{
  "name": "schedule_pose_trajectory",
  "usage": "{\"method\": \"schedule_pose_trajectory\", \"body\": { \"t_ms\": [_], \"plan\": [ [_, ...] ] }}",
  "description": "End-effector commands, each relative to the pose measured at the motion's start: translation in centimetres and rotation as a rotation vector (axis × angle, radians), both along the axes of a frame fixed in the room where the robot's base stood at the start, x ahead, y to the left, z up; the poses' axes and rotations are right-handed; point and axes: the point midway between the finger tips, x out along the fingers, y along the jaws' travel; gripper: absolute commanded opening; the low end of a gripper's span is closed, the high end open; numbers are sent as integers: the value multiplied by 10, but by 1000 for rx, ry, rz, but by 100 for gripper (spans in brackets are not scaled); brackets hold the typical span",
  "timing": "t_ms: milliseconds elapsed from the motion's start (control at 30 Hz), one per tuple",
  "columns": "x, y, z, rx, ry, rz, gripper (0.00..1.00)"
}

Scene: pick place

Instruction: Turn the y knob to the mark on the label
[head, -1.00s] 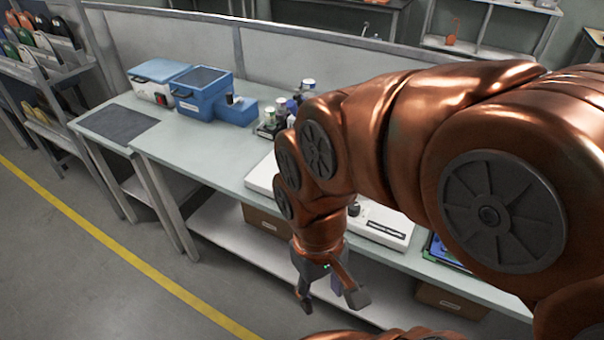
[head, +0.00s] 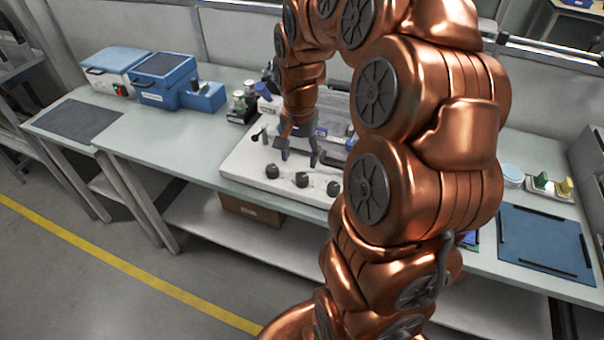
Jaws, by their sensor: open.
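A white instrument (head: 248,161) lies on the bench, partly hidden by my arm. Several dark round knobs are on it; the left one (head: 272,171), the middle one (head: 301,180) and the right one (head: 333,188) stand in a row near its front edge. Which is the y knob, and any label or mark by it, is too small to read. My gripper (head: 299,159) points down with its fingers apart and empty. In the picture it is just behind the middle knob, apart from it; its height above the panel is hard to tell.
Bottles in a rack (head: 241,107) stand left of the instrument. A blue mat (head: 545,240) lies at the right.

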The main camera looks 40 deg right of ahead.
Motion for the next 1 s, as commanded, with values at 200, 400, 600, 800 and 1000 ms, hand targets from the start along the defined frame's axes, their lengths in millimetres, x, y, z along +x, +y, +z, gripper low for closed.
{"method": "schedule_pose_trajectory", "body": {
  "t_ms": [200, 400, 600, 800, 1000],
  "plan": [
    [5, -12, -9, -2, 0, -47, 59],
    [3, -11, -33, 0, 3, -44, 59],
    [4, -11, -60, 0, 2, -43, 59],
    [4, -11, -77, -1, 1, -44, 59],
    [4, -11, -82, 0, -1, -43, 59]
  ]
}}
